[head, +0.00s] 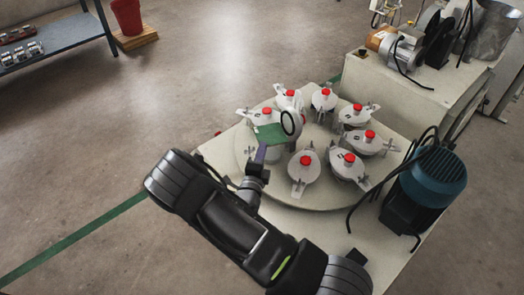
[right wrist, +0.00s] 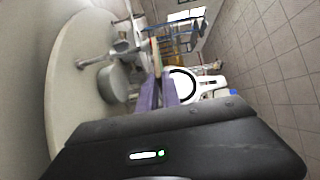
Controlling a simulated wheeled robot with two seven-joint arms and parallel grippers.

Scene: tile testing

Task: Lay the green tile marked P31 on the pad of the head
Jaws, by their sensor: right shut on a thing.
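The green tile (head: 271,133) is held by my right gripper (head: 261,153), whose purple fingers are shut on its near edge. In the right wrist view the fingers (right wrist: 158,92) grip the tile (right wrist: 155,56), seen nearly edge-on. The tile is in front of a head whose lid (head: 298,120) with a black ring stands tilted up. That lid also shows in the right wrist view (right wrist: 190,87). The tile seems to cover the head's pad, which I cannot see; I cannot tell whether they touch. The P31 marking is not readable. My left gripper is not in view.
Several closed heads with red knobs (head: 307,160) stand around the round plate (head: 300,199). A teal motor (head: 433,181) stands at the right of the bench. A cabinet (head: 386,98) with machinery is behind. The floor at the left is open.

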